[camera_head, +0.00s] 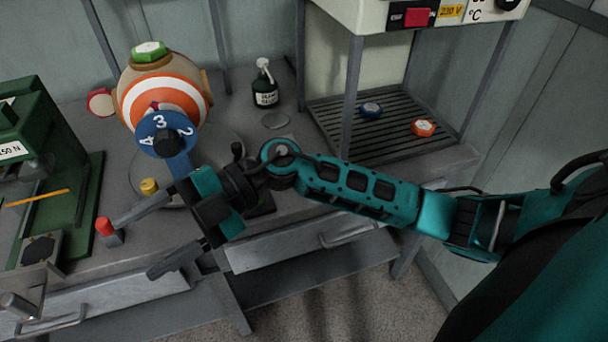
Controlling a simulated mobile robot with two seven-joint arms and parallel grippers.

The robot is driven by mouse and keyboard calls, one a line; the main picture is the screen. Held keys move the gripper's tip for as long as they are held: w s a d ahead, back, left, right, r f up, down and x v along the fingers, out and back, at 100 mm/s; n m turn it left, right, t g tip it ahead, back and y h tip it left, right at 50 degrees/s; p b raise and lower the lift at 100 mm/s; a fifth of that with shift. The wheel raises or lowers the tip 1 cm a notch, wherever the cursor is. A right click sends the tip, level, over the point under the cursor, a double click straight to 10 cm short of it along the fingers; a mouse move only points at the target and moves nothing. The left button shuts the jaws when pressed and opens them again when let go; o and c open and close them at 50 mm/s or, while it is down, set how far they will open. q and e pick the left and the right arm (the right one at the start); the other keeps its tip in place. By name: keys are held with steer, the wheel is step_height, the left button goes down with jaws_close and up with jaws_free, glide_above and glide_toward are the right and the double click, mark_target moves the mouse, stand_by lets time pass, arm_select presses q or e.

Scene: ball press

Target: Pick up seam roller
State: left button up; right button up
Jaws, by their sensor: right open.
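I cannot tell for sure which thing is the seam roller. A small grey piece with a red top (105,228) stands near the table's front edge, close by the upper fingertip of my right gripper (133,248). That gripper is open, its two fingers spread and pointing left and down, with nothing seen between them. A dark flat thing (263,204) lies partly hidden under my right wrist. A metal cylinder (18,304) shows at the lower left edge. My left gripper is not in view.
A striped ball (165,95) with a blue numbered dial stands behind the gripper. A green machine (50,130) is at left. A small bottle (265,88) stands at the back. A slatted rack (390,125) holds blue and orange pieces. Drawers (300,245) line the table's front.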

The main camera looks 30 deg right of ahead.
steer(key=w+d+f+h, duration=0.2)
steer(key=d+f+h, duration=0.1)
steer(key=d+h, duration=0.3)
steer(key=w+d+f+h, duration=0.3)
steer(key=d+f+h, duration=0.1)
steer(key=d+h, duration=0.15)
steer(key=w+d+r+m+t+h+b, duration=0.1)
steer(key=w+d+r+m+t+h, duration=0.2)
steer(key=d, duration=0.5)
steer(key=w+d+r+m+h, duration=0.1)
steer(key=w+d+r+h, duration=0.15)
steer(key=d+h, duration=0.45)
steer(key=shift+y, duration=0.75)
steer(key=x, duration=0.2)
steer(key=d+x, duration=0.1)
steer(key=x, duration=0.4)
steer(key=shift+d, duration=0.35)
steer(key=shift+a+x, duration=0.15)
steer(key=shift+x, duration=1.35)
steer(key=shift+a+x, duration=0.15)
steer(key=shift+x, duration=1.35)
steer(key=shift+w, duration=0.15)
steer(key=shift+c, duration=0.4)
jaws_close()
